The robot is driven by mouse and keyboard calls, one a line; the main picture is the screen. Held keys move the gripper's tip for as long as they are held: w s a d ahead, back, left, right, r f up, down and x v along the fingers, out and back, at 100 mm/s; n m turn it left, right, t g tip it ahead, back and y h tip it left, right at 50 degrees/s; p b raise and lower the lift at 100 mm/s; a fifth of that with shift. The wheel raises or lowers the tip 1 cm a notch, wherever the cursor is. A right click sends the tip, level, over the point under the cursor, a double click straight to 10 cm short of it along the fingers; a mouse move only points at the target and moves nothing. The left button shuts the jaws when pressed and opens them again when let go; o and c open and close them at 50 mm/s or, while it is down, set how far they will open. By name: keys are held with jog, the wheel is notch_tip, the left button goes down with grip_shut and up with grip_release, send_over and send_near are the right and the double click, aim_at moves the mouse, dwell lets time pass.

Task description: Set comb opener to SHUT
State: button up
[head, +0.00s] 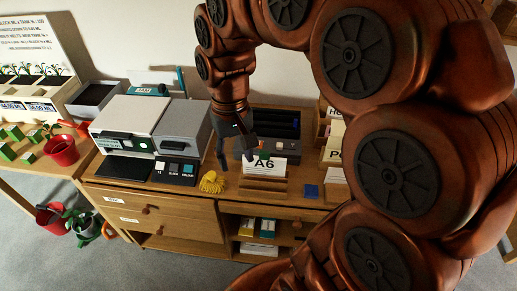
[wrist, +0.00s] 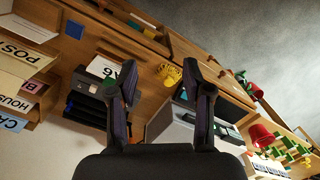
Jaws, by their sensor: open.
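No readable label in either view names the comb opener, so I cannot tell for sure which device it is. A black slotted unit (head: 272,121) with a grey front panel (head: 288,148) stands on the cabinet behind a white A6 card (head: 263,165). The unit also shows in the wrist view (wrist: 84,108), left of my fingers. My gripper (head: 234,158) is open and empty, pointing down above the cabinet top, left of the card. In the wrist view its two fingers (wrist: 162,75) are apart, with a yellow bundle (wrist: 170,74) seen between them. No SHUT marking is readable.
Left of my gripper are a grey box machine (head: 185,122), a white machine (head: 130,116) and a dark button panel (head: 175,171). The yellow bundle (head: 212,182) lies near the cabinet's front edge. A blue block (head: 312,190) and labelled holders stand right.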

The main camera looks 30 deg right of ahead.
jog(key=w+d+f+m+b, duration=0.2)
jog(key=w+d+f+b, duration=0.2)
jog(key=w+d+f, duration=0.2)
jog(key=w+d+f+m+b, duration=0.2)
jog(key=w+d+f+b, duration=0.3)
jog(key=w+d, duration=0.3)
jog(key=w+d+f+m+t+b, duration=0.1)
jog(key=w+d+f+m+b, duration=0.1)
jog(key=w+d+f+b, duration=0.2)
jog(key=shift+w+d+f+m+b, duration=0.15)
jog(key=shift+w+d+f+b, duration=0.05)
jog(key=shift+w+d+f, duration=0.8)
jog(key=shift+w+d+f+m+b, duration=0.2)
jog(key=shift+w+d+f, duration=0.5)
jog(key=shift+w, duration=0.45)
jog(key=shift+f+p, duration=0.35)
jog(key=shift+f, duration=3.55)
jog(key=shift+c, duration=0.3)
grip_shut()
